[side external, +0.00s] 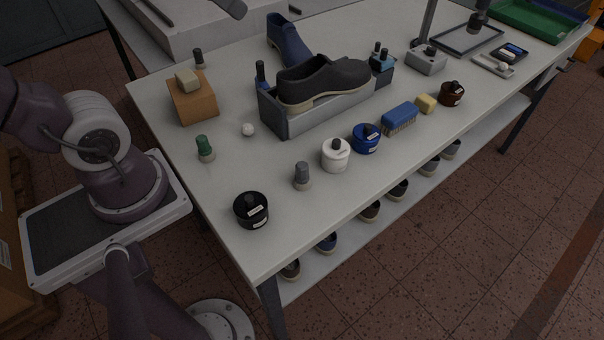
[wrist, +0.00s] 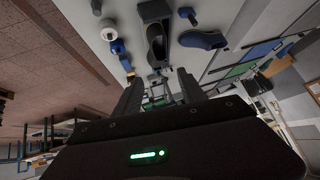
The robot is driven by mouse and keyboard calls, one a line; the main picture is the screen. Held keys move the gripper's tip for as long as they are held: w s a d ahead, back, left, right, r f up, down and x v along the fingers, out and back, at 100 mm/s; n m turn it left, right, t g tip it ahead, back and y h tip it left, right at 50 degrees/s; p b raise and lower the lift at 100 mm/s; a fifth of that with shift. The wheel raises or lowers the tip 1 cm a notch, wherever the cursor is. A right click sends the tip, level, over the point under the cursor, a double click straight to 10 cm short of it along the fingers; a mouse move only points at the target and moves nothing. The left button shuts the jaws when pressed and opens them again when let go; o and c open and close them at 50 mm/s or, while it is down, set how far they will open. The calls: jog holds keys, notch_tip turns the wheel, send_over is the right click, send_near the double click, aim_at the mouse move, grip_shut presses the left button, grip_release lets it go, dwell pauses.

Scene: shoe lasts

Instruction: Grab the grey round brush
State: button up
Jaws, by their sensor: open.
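The grey round brush (side external: 302,177) stands upright on the white table in the side view, with a grey handle above a pale bristle base. It is between the black jar (side external: 251,210) and the white jar (side external: 335,154). In the wrist view, a small dark-and-pale thing (wrist: 96,7) at the top edge may be this brush; I cannot tell for sure. My gripper (wrist: 160,88) shows in the wrist view with its two dark fingers apart and nothing between them. I cannot make out its fingers in the side view.
A green round brush (side external: 205,148) and a white ball (side external: 248,129) stand to the left. A grey box (side external: 289,124) with a dark shoe (side external: 323,81) is behind. Table is clear around the grey brush's front.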

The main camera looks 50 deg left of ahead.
aim_at(297, 166)
jog(key=w+a+r+m+t+h, duration=0.1)
jog(key=w+a+r+m+t, duration=0.25)
jog(key=w, duration=0.55)
jog(key=w+a+r+m+t, duration=0.2)
jog(key=w+r+m+t, duration=0.15)
jog(key=w, duration=0.55)
jog(key=d+f+m+g+h, duration=0.1)
jog(key=d+f+m+h, duration=0.3)
jog(key=h, duration=0.3)
jog(key=s+d+f+m+g+h, duration=0.2)
jog(key=s+f+g+h, duration=0.25)
jog(key=s, duration=0.25)
jog(key=s+d+f+m+g+h, duration=0.1)
jog(key=s+d+f+g+h, duration=0.2)
jog(key=s+g, duration=0.3)
jog(key=shift+t, duration=0.75)
jog(key=f, duration=2.6)
jog(key=shift+s+a, duration=0.1)
jog(key=shift+a, duration=0.1)
jog(key=x, duration=0.6)
jog(key=shift+d+r, duration=0.1)
jog(key=shift+d, duration=0.15)
jog(key=shift+d+f, duration=0.2)
jog(key=shift+d, duration=0.15)
grip_shut()
